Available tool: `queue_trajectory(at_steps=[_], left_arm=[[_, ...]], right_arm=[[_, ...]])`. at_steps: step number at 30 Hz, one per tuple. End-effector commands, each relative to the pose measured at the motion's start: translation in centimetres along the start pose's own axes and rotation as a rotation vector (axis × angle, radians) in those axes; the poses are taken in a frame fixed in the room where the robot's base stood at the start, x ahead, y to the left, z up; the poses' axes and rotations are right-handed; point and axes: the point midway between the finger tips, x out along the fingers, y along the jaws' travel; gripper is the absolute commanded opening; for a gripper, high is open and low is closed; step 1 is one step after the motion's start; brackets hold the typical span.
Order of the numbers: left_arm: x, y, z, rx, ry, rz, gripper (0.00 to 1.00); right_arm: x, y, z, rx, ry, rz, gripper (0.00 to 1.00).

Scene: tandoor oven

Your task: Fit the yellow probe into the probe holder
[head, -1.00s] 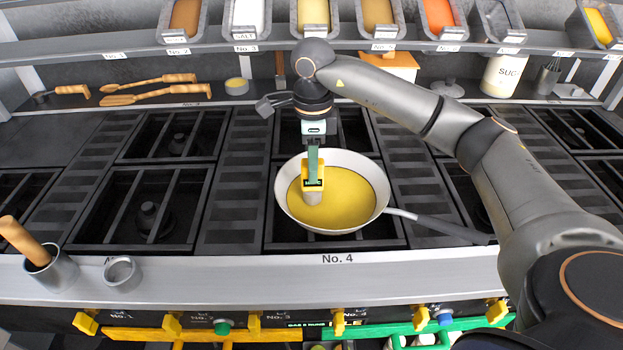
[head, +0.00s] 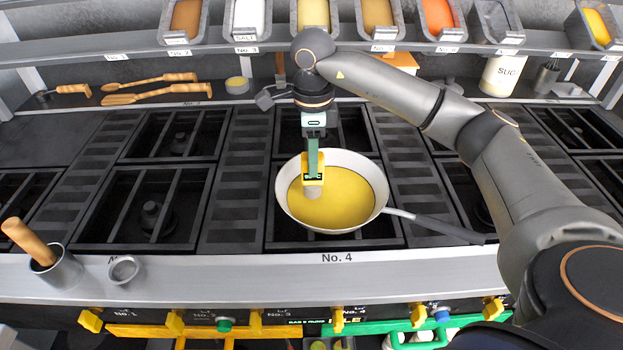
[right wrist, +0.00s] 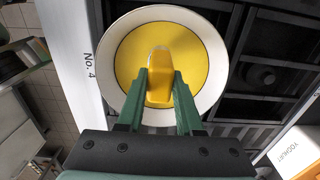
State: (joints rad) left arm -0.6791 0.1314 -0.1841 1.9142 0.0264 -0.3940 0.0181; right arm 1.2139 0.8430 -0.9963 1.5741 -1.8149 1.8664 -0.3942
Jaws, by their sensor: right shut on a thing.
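The yellow probe (head: 314,167) is a yellow block with a small dark display and a grey lower end. It is upright over the yellow liquid in the white pan (head: 381,188); I cannot tell whether its tip touches the liquid. My right gripper (head: 313,158) is shut on the probe from above. In the right wrist view the green fingers of the gripper (right wrist: 160,77) are on both sides of the probe (right wrist: 158,62). A small empty round metal cup (head: 124,270) on the front ledge may be the probe holder. My left gripper is out of view.
A metal cup with a wooden handle (head: 62,268) stands left of the empty cup. The pan's dark handle (head: 447,229) points right. Yellow knobs (head: 337,319) line the front below the ledge. The left burners (head: 150,218) are clear.

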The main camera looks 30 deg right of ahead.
Motion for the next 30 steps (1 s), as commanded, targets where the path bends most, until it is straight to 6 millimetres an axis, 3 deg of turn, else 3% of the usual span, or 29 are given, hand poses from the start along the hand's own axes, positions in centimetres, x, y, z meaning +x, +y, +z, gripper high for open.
queue_trajectory(at_steps=[7,19,30], left_arm=[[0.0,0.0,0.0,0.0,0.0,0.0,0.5],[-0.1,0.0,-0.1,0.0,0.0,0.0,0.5],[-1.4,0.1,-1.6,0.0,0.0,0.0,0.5]], right_arm=[[-0.1,0.0,0.0,0.0,-0.001,-0.001,0.0],[-0.3,0.0,0.0,0.0,-0.001,-0.001,0.0],[-2.8,0.0,0.0,0.0,-0.002,-0.002,0.0]])
